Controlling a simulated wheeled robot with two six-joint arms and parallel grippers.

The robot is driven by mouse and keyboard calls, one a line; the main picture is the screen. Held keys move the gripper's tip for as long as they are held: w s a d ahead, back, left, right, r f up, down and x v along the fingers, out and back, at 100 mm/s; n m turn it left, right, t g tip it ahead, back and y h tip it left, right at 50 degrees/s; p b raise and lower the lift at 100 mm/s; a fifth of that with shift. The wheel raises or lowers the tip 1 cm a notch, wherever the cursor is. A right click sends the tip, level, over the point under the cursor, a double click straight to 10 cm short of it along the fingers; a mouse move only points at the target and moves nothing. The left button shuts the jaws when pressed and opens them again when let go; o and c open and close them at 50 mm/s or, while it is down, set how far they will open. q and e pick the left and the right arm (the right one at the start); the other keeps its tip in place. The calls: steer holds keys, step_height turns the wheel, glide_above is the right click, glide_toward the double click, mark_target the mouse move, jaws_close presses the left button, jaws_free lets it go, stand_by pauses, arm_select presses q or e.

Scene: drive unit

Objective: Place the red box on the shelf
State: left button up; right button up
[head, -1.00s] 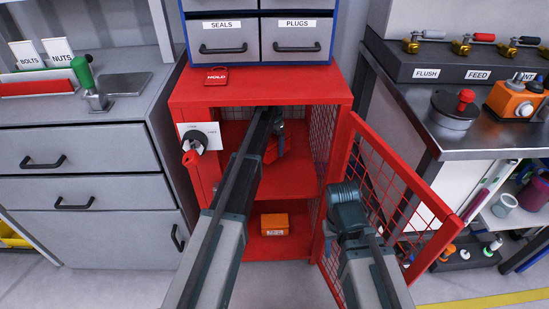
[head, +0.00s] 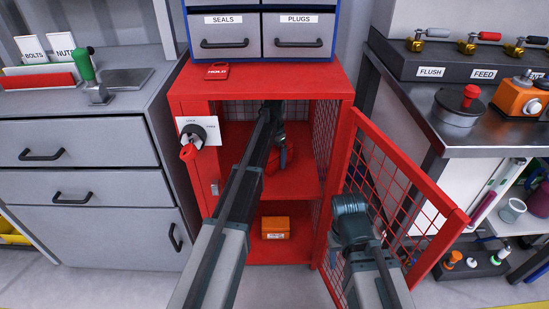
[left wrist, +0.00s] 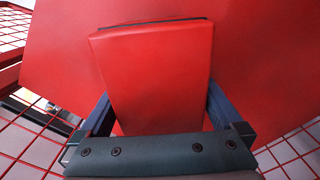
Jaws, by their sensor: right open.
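The red box (left wrist: 155,75) fills the middle of the left wrist view. In the head view only a bit of it (head: 272,160) shows, inside the red cabinet (head: 185,88) above its upper shelf (head: 295,182). My left gripper (left wrist: 158,100) is in the cabinet, with a finger against each side of the box. I cannot tell whether the box rests on the shelf. My left arm hides much of the opening. My right gripper (head: 350,218) is open and empty by the mesh door, its fingers mostly hidden.
The mesh door (head: 405,190) stands open to the right. An orange box (head: 275,227) sits in the lower compartment. A red handle (head: 188,152) sticks out on the left post. Drawers (head: 80,145) stand left and a workbench (head: 480,140) right.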

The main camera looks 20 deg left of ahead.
mark_target(274, 146)
arm_select(q)
step_height(274, 146, up, 8)
steer(key=p, duration=0.8)
steer(key=shift+f, duration=0.1)
stand_by(0.4)
